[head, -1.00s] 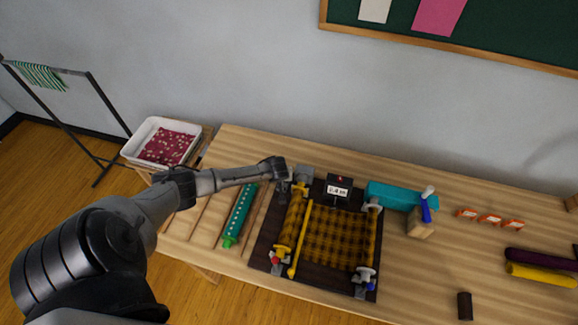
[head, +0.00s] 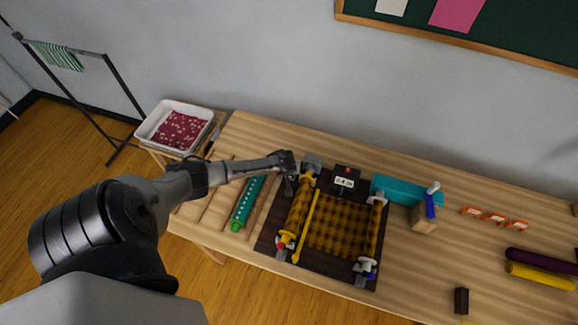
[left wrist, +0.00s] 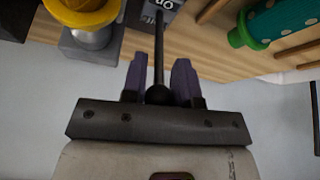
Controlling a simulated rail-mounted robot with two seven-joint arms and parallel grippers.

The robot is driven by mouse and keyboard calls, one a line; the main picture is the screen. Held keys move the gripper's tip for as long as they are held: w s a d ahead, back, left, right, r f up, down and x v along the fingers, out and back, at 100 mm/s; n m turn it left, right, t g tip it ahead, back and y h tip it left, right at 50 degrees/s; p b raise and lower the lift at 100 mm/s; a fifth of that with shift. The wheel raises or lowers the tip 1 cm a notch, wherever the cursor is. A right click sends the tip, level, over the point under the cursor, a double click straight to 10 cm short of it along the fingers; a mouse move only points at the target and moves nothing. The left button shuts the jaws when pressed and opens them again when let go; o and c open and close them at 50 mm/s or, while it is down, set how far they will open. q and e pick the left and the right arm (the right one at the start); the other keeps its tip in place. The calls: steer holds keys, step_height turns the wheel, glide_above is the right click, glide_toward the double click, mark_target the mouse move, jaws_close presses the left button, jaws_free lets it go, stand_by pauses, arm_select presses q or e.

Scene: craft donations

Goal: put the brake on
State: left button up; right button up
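The brake lever (left wrist: 158,50), a thin dark rod with a round black knob, shows in the left wrist view. It rises from a grey block (left wrist: 165,4) with partly cut-off "On" and "Off" lettering. My left gripper (left wrist: 158,75) is open, with a dark finger on each side of the rod and gaps between. In the head view my left gripper (head: 288,172) is at the back left corner of the cloth winder (head: 340,225), which carries yellow-and-brown plaid cloth between two rollers; the lever is mostly hidden there. My right gripper is not in view.
A small counter (head: 345,179) stands behind the cloth. Orange clips (head: 494,217) lie further right, with bare table between.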

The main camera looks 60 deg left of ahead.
arm_select(q)
steer(key=shift+o, duration=1.4)
steer(key=shift+s+d+f, duration=0.25)
steer(key=shift+s+f, duration=0.05)
steer(key=shift+s, duration=0.05)
steer(key=shift+o, duration=0.6)
steer(key=shift+w+r, duration=0.1)
steer(key=shift+w+a, duration=0.1)
steer(key=shift+r, duration=0.1)
steer(key=shift+r, duration=0.25)
steer(key=p+v, duration=0.1)
steer(key=v, duration=1.2)
